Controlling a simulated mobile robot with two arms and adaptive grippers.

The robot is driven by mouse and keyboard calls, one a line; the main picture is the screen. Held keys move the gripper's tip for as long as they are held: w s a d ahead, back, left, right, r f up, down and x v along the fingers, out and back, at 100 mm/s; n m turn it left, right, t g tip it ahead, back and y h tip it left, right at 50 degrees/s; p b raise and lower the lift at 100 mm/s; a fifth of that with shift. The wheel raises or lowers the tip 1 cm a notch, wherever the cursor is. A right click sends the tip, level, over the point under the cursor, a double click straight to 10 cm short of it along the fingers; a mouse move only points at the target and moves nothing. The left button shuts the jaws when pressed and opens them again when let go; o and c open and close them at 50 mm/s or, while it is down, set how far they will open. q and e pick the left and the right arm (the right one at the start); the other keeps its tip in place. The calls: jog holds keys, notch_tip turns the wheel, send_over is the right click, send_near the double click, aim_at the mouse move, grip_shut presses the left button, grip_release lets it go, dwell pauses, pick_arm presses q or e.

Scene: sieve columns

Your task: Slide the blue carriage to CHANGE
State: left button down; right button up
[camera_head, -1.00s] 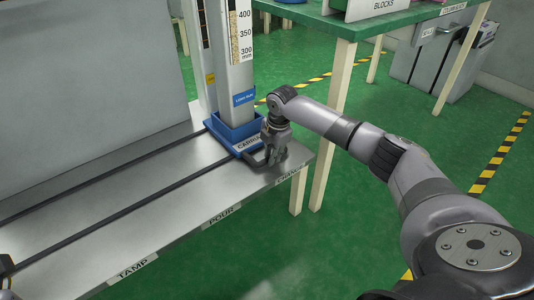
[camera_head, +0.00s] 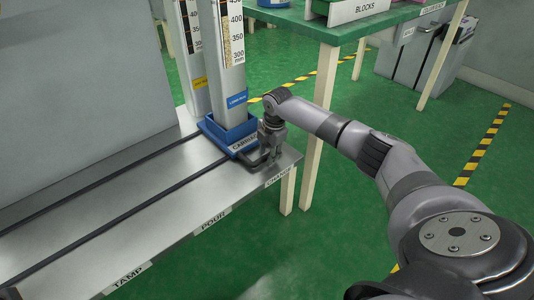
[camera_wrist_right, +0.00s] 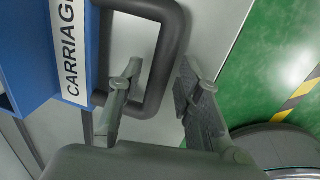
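The blue carriage (camera_head: 232,137) sits on the grey bench at its right end, near the CHANGE label (camera_head: 278,176). It carries an upright column with a mm scale. Its dark U-shaped handle (camera_wrist_right: 170,60) sticks out beside the white CARRIAGE label (camera_wrist_right: 70,50). My right gripper (camera_wrist_right: 155,95) is open in the right wrist view. One finger is by the inside of the handle loop and the other outside, with gaps showing. In the head view my right gripper (camera_head: 272,150) is at the handle and partly hides it. My left gripper is not in view.
The bench's front edge also bears POUR (camera_head: 213,217) and TAMP (camera_head: 128,276) labels. Two dark rails (camera_head: 120,208) run along its top, which is clear to the left of the carriage. A green table (camera_head: 330,30) stands behind on the right.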

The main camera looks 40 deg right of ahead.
jog(key=shift+o, duration=0.3)
jog(key=shift+a, duration=0.1)
notch_tip(320, 180, up, 12)
jog(key=s, duration=0.2)
jog(key=shift+s+f, duration=0.1)
jog(key=shift+f, duration=0.05)
dwell(0.4)
